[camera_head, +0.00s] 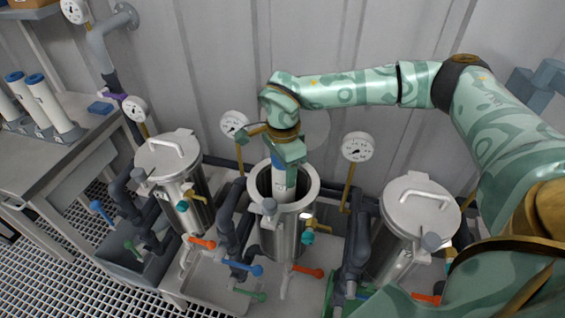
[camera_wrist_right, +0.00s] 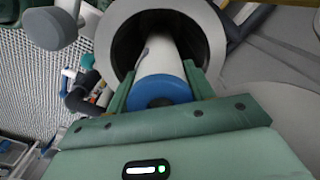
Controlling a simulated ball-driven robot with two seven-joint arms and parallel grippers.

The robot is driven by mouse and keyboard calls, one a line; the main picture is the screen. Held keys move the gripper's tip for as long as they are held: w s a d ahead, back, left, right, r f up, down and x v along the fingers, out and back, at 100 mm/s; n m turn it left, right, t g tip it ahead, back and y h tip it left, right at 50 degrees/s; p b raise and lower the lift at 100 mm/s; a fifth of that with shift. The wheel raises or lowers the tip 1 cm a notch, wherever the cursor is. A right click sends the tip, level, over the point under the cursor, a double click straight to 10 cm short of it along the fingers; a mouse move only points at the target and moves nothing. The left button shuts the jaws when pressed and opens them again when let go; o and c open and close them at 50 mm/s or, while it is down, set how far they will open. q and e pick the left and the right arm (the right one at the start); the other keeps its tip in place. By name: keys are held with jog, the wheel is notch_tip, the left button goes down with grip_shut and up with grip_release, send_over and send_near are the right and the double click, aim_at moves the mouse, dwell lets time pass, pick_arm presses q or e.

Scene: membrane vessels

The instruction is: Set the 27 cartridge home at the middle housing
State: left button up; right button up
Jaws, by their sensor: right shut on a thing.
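The middle housing (camera_head: 283,240) is an open steel vessel with a pale rim and no lid on it. My right gripper (camera_head: 284,160) is above its mouth, shut on a white cartridge (camera_head: 285,184) with a blue end cap. The cartridge points down into the housing, its lower part hidden inside. In the right wrist view the blue cap (camera_wrist_right: 158,92) sits between the two green fingers, and the white tube runs into the dark bore inside the rim (camera_wrist_right: 207,32). How deep it reaches is hidden, and no number can be read. My left gripper is out of view.
Lidded housings stand to the left (camera_head: 168,152) and right (camera_head: 418,198). Pressure gauges (camera_head: 357,147) stand behind, close to my arm. Coloured valve handles (camera_head: 307,271) stick out low in front. Several blue-capped cartridges (camera_head: 48,100) stand in a rack on the left bench (camera_head: 62,150).

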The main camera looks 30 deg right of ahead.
aim_at(283, 194)
jog(key=shift+f+b, duration=1.55)
jog(key=shift+f, duration=3.2)
jog(key=o, duration=1.5)
notch_tip(283, 194, up, 16)
jog(key=p, duration=0.4)
jog(key=shift+r+p, duration=0.15)
jog(key=shift+p, duration=0.15)
